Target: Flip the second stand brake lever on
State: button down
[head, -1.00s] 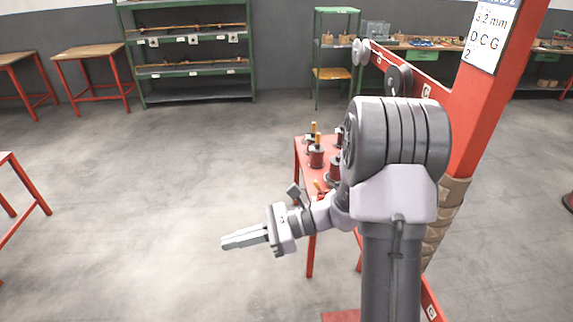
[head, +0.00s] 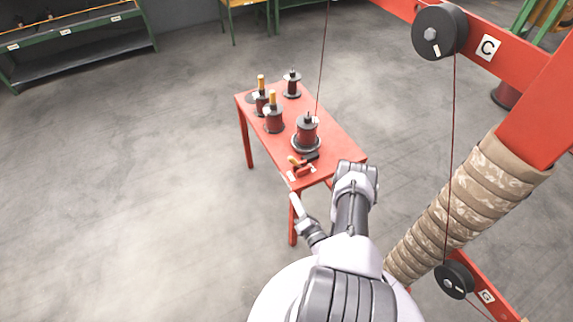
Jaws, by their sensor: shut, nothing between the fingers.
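A small red bracket (head: 302,171) with pale labels sits at the near edge of the red table. A short orange lever (head: 293,160) on it lies low and tilted. Two upright orange handles (head: 272,98) stand farther back among the spools; which lever belongs to the second stand cannot be told. My gripper (head: 296,203) appears as a narrow, pale, shut tip left of my arm, below the bracket in the picture. It looks empty and apart from the lever. Its body is partly hidden by my arm.
Dark red spools (head: 306,131) stand on the red table (head: 335,140). A red frame (head: 520,65) with black pulleys (head: 439,32) and taut wires rises on the right, with a wrapped post (head: 470,195). The floor (head: 120,210) at left is clear.

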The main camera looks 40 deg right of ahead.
aim_at(295, 164)
jog(key=w+d+b, duration=0.1)
jog(key=w+d, duration=0.1)
jog(key=w, duration=0.1)
jog(key=w+d+r+b, duration=0.1)
jog(key=w+b, duration=0.1)
jog(key=w, duration=0.1)
jog(key=w+d+r+b, duration=0.1)
jog(key=w+d+b, duration=0.1)
jog(key=w, duration=0.1)
jog(key=shift+w+d, duration=0.3)
jog(key=shift+d+r+b, duration=0.15)
jog(key=shift+d+b, duration=0.1)
jog(key=shift+b, duration=0.05)
